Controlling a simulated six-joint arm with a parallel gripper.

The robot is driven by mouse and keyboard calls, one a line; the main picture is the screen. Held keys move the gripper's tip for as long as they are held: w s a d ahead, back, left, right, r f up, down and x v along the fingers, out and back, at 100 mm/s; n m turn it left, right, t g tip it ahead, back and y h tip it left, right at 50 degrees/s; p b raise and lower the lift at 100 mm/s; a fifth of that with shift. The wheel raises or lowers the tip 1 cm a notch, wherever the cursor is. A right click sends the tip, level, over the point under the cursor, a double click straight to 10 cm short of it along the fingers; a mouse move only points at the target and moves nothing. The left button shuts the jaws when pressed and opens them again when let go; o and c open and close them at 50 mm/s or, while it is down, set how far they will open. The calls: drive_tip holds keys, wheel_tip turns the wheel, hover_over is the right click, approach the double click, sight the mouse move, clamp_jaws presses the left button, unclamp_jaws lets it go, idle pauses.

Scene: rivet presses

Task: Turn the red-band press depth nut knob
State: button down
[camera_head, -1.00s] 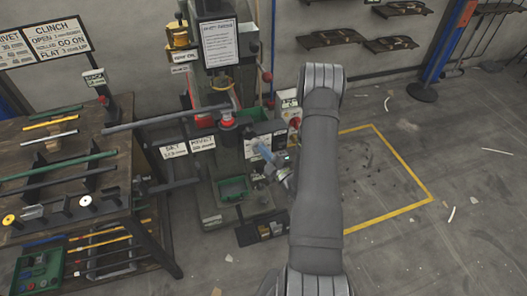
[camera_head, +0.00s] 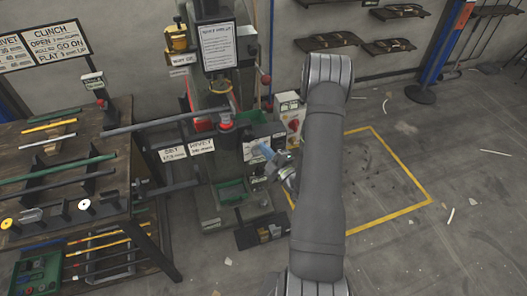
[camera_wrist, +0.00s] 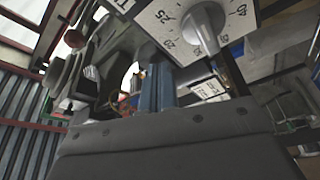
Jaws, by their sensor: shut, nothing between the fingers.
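The press (camera_head: 213,85) stands at the centre of the head view, with a red cap or collar (camera_head: 225,122) at its front. A pale panel (camera_head: 262,133) sits on its right side. Which knob is the depth nut is not certain. My gripper (camera_head: 264,151) is shut and empty in front of the panel. Its blue fingers show in the wrist view (camera_wrist: 157,88), below and left of the knob, apparently apart from it.
A white box (camera_head: 288,115) with a red knob stands right of the panel, near my arm. A bar (camera_head: 165,122) crosses in front of the press from the workbench (camera_head: 115,185) at left. Yellow-outlined floor (camera_head: 385,180) at right is largely clear.

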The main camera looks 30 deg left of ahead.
drive_tip(key=s+d+f, duration=0.3)
drive_tip(key=s+d, duration=0.2)
drive_tip(key=s, duration=0.1)
drive_tip(key=m+g+h, duration=0.3)
drive_tip(key=m+h, duration=0.8)
drive_tip(key=m, duration=0.6)
approach(254, 150)
drive_tip(key=shift+x, duration=2.85)
